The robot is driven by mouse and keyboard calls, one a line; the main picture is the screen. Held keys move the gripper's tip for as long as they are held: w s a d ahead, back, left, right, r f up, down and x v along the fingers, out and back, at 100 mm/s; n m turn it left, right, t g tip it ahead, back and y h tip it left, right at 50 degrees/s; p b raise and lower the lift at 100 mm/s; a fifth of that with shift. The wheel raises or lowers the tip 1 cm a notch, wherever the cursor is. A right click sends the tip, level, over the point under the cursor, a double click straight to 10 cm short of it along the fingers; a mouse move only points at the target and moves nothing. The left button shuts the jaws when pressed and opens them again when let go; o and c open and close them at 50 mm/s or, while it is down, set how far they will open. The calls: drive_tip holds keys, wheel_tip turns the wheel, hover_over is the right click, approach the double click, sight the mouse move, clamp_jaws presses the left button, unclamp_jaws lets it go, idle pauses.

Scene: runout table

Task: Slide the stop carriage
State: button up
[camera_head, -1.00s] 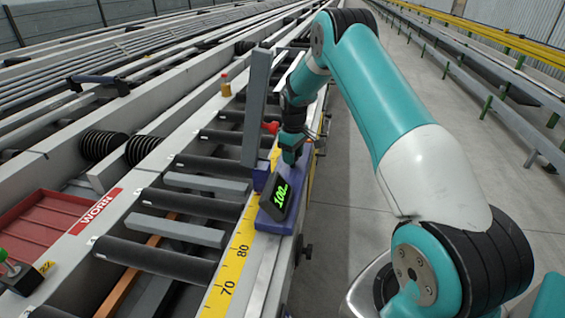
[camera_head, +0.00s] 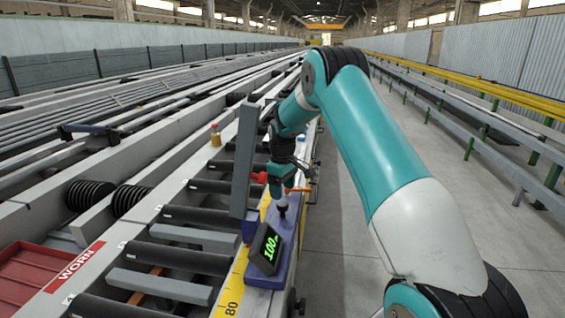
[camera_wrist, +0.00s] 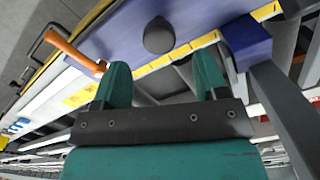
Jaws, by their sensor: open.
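The stop carriage (camera_head: 284,272) is a blue-purple block on the yellow scale at the table's right edge. It bears a tilted display (camera_head: 266,248) reading 100 in green and a tall grey stop plate (camera_head: 243,165). A dark round knob (camera_head: 283,209) stands on the carriage; it also shows in the wrist view (camera_wrist: 159,37). My gripper (camera_head: 281,190) is just above the knob in the head view. In the wrist view its teal fingers (camera_wrist: 163,68) are apart with nothing between them, and the knob lies ahead of the gap, not held.
An orange lever (camera_wrist: 75,53) sticks out beside the carriage, close to one finger. Rollers (camera_head: 180,258) and grey bars lie left of the scale. A red tray (camera_head: 38,272) marked WORN is at lower left. The aisle floor (camera_head: 345,230) at right is clear.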

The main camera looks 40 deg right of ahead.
wheel_tip(320, 180, up, 11)
drive_tip(key=shift+r+b, duration=0.2)
drive_tip(key=shift+b, duration=0.2)
idle(0.4)
